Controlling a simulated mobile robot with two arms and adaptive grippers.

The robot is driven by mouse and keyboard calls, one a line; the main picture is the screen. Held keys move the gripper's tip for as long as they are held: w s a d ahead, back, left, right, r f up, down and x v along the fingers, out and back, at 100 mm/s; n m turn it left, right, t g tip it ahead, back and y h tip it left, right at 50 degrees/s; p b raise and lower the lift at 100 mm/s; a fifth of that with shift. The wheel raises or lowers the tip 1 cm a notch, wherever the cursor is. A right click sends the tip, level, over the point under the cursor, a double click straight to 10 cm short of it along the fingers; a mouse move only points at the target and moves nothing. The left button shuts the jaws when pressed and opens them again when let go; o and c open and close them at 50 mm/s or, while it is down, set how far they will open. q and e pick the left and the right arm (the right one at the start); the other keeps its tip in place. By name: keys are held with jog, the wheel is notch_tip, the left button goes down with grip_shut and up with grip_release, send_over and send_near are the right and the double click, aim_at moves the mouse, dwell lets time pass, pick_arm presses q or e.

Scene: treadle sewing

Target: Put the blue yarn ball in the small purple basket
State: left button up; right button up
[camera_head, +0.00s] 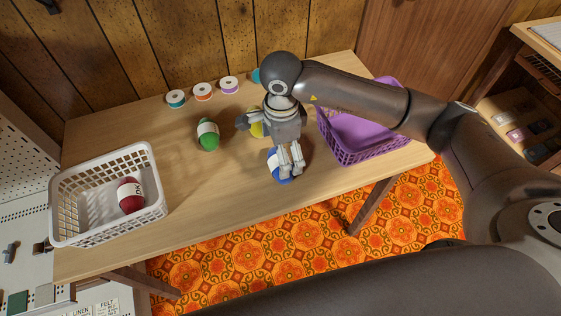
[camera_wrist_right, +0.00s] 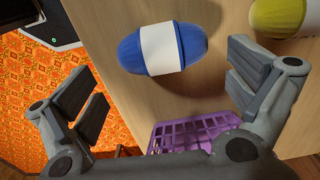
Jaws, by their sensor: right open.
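The blue yarn ball (camera_head: 279,168) with a white paper band lies on the table, partly hidden under my right gripper (camera_head: 291,163). In the right wrist view the blue yarn ball (camera_wrist_right: 165,48) lies between and ahead of the two fingers of my right gripper (camera_wrist_right: 165,88), which are wide apart and not touching it. The purple basket (camera_head: 357,142) stands at the table's right end, its back partly covered by my right arm; part of it also shows in the right wrist view (camera_wrist_right: 190,132). My left gripper is not in view.
A white basket (camera_head: 107,230) with a red yarn ball (camera_head: 131,197) stands at the table's left end. A green yarn ball (camera_head: 208,136) and a yellow one (camera_head: 256,128) lie mid-table. Several thread spools, one orange (camera_head: 203,92), line the back. The front middle is bare.

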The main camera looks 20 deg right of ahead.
jog(key=shift+w+a+f+p, duration=0.1)
jog(key=shift+f+p, duration=0.2)
jog(key=shift+f, duration=1.25)
jog(key=shift+w+f+p, duration=0.1)
jog(key=shift+f+p, duration=0.15)
jog(key=shift+f, duration=1.25)
jog(key=c, duration=0.8)
jog(key=shift+o, duration=0.2)
jog(key=shift+r, duration=0.1)
jog(key=shift+r, duration=0.6)
jog(key=s+a+r+b, duration=0.3)
jog(key=s+a+r, duration=0.4)
jog(key=s+r, duration=0.4)
jog(key=shift+s+a+r, duration=0.35)
